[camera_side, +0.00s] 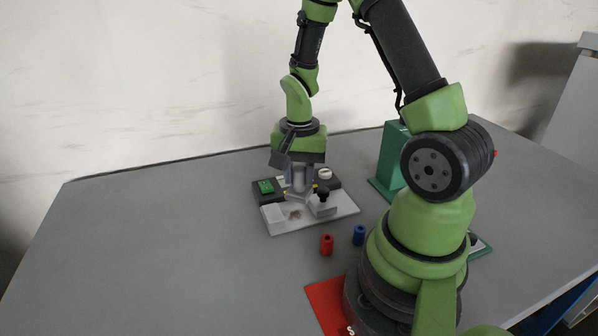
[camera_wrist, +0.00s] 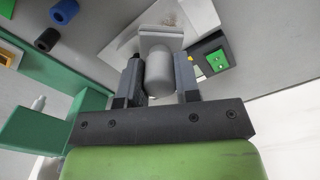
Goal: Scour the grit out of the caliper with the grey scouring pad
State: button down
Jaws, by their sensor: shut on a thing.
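My gripper (camera_side: 299,180) is shut on a grey, rounded piece (camera_wrist: 160,75) with a flat, pale end, which I take to be the grey scouring pad. In the wrist view the two dark fingers (camera_wrist: 158,66) press it from both sides. In the side view this piece (camera_side: 299,182) hangs upright over a pale plate (camera_side: 340,212). I take the pale block assembly on the plate to be the caliper (camera_side: 273,217); brown grit (camera_side: 295,215) shows beside it. Whether the pad touches the caliper or grit is unclear.
A dark block with a green top (camera_side: 266,187) stands at the plate's left. A red cylinder (camera_side: 327,244) and a blue cylinder (camera_side: 359,235) stand in front. A green stand (camera_side: 391,155) is behind. The table's left is clear.

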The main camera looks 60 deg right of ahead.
aim_at(300, 196)
jog(key=shift+f, duration=2.7)
jog(key=shift+w+d+f, duration=0.2)
jog(key=shift+f, duration=0.15)
jog(key=shift+w+d+f, duration=0.15)
jog(key=shift+f, duration=0.2)
jog(key=shift+w+d, duration=1.05)
jog(key=shift+s+a, duration=1.4)
jog(key=shift+r, duration=4.15)
